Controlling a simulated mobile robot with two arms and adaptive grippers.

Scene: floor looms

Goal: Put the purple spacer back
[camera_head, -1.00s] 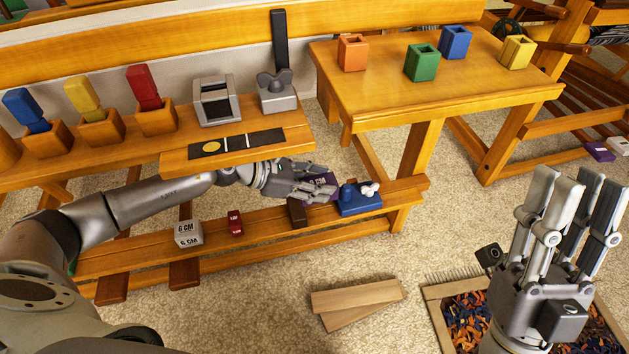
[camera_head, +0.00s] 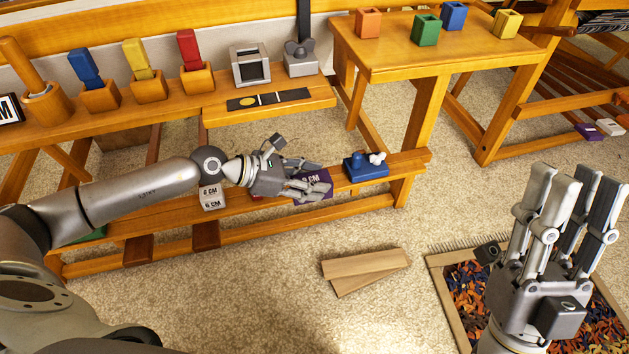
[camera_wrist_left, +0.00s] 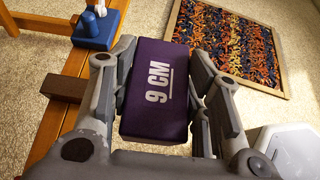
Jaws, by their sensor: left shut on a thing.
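The purple spacer (camera_head: 316,185), marked 9 CM, is in my left gripper (camera_head: 306,181). In the left wrist view the purple spacer (camera_wrist_left: 153,85) sits between the fingers of my left gripper (camera_wrist_left: 160,80), which are shut on its sides. In that view it appears clear of the wooden shelf, with carpet behind it. In the head view it overlaps the lower shelf (camera_head: 270,228), left of the blue block with a white knob (camera_head: 366,169). My right gripper (camera_head: 567,200) is open and empty, fingers up, at the lower right.
A white 6 CM spacer (camera_head: 211,197) and a mostly hidden red one (camera_head: 256,196) are on the lower shelf. Coloured sockets, such as the green one (camera_head: 426,30), stand on the table. Loose planks (camera_head: 365,270) lie on the carpet.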

